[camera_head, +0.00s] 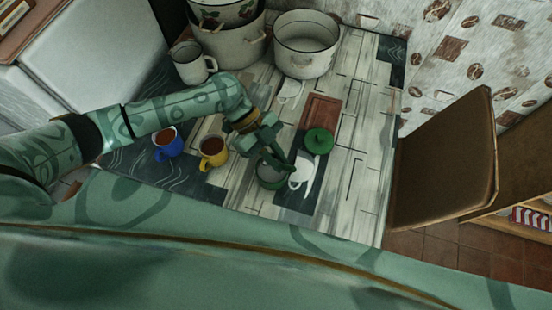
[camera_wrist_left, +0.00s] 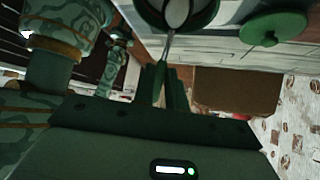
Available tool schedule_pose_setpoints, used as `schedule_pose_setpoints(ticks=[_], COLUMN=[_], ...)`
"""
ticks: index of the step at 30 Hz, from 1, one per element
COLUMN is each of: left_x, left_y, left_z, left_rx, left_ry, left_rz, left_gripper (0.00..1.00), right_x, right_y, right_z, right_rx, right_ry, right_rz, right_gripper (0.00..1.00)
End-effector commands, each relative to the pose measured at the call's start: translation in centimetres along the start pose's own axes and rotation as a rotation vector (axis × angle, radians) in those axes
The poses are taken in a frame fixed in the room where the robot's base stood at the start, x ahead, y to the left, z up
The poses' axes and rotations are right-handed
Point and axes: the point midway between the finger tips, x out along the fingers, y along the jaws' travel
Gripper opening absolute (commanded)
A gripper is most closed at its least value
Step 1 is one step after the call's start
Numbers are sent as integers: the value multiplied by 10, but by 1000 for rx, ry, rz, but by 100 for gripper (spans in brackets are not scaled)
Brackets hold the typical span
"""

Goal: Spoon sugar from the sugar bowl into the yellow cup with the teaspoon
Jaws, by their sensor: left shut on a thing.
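My left gripper (camera_head: 284,160) is shut on the teaspoon's handle, above and beside the sugar bowl. In the left wrist view, the teaspoon (camera_wrist_left: 170,42) runs up from the fingers, and its pale bowl end lies over or inside the green-rimmed sugar bowl (camera_wrist_left: 209,14). I cannot tell whether it touches the sugar. The sugar bowl (camera_head: 269,182) stands on the table, partly hidden by the gripper. The yellow cup (camera_head: 214,160) stands to its left and holds a brown drink. My right gripper is not in view.
A blue cup (camera_head: 168,151) with a brown drink stands left of the yellow cup. The green lid (camera_head: 319,140) lies right of the gripper, near a brown board (camera_head: 321,109). Large enamel pots (camera_head: 305,60) and a white mug (camera_head: 190,68) stand at the back. The table's right side is clear.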

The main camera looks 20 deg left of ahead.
Motion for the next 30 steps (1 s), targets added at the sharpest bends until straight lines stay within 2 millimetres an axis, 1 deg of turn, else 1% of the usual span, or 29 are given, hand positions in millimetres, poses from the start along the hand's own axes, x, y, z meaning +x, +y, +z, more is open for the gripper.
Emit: schedule_pose_setpoints(ticks=[1,2,30], left_x=[-6,-6,15], left_y=[0,0,0], left_z=[-6,-8,-25], left_rx=[1,1,3], left_ry=[-1,-11,-484], left_rz=[-1,1,0], left_gripper=[0,0,0], right_x=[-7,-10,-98], right_y=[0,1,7], right_z=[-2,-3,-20], right_rx=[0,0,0], right_ry=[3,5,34], right_rz=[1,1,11], right_gripper=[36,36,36])
